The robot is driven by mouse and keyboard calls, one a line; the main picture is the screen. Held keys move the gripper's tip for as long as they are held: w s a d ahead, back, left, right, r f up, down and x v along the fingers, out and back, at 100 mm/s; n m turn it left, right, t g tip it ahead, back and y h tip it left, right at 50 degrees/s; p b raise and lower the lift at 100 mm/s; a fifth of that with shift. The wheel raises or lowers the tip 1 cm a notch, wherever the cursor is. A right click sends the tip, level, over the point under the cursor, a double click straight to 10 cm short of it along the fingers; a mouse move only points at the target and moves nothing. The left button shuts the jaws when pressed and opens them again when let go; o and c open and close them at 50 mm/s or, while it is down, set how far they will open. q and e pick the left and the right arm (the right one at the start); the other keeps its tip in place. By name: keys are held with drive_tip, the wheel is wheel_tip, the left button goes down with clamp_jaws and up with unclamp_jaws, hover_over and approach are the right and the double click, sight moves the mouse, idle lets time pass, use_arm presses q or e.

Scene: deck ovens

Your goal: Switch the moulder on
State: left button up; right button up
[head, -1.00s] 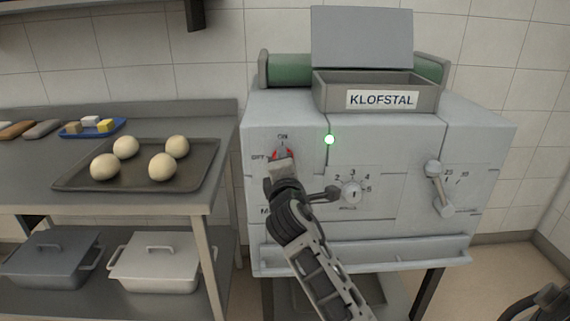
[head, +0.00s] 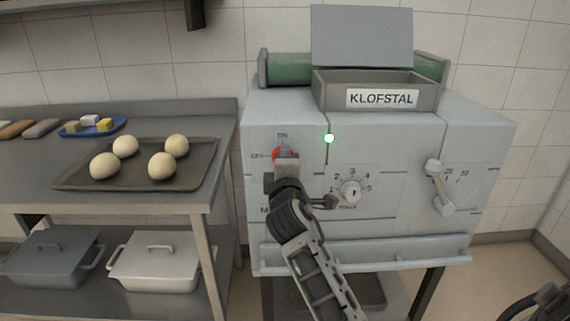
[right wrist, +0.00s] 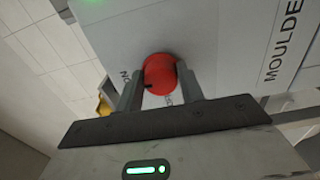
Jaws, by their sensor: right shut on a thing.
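The moulder (head: 385,150) is a pale grey machine marked KLOFSTAL. Its red rotary switch (head: 277,154) is on the front at upper left, with ON above it and OFF to its left. My right gripper (head: 287,163) is at the switch and covers part of it. In the right wrist view the red knob (right wrist: 160,73) sits between the two fingers of my right gripper (right wrist: 160,88), which is shut on it. A dark mark shows on the knob's lower left edge; its exact setting is hard to tell. A green lamp (head: 329,138) glows beside the switch. My left gripper is not in view.
A numbered dial (head: 351,191) is just right of my right wrist, and a lever (head: 438,185) is farther right. A steel table at left bears a tray (head: 75,182) with several dough balls and a blue dish (head: 70,132). Lidded bins (head: 155,262) stand below.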

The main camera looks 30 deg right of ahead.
drive_tip(key=o, duration=1)
drive_tip(key=v, duration=0.7)
drive_tip(key=shift+s+a, duration=0.15)
drive_tip(key=shift+s, duration=0.1)
drive_tip(key=s+a+f+m+g+y, duration=0.1)
drive_tip(key=s+a+f+y, duration=0.25)
drive_tip(key=f, duration=0.35)
drive_tip(key=s+a+f+m+y, duration=0.1)
drive_tip(key=s+a+f+y, duration=0.1)
drive_tip(key=a+f+y, duration=0.45)
drive_tip(key=s+a+f+m+g+y, duration=0.1)
drive_tip(key=s+a+f+m, duration=0.1)
drive_tip(key=s+f, duration=0.2)
drive_tip(key=s+a+f+m+g+y, duration=0.1)
drive_tip(key=s+a+f+m, duration=0.1)
drive_tip(key=s, duration=0.3)
drive_tip(key=s+a+f+m+g+y, duration=0.1)
drive_tip(key=s+a+f+m, duration=0.2)
drive_tip(key=s+f, duration=0.2)
drive_tip(key=shift+f+m, duration=0.3)
drive_tip(key=shift+f, duration=0.05)
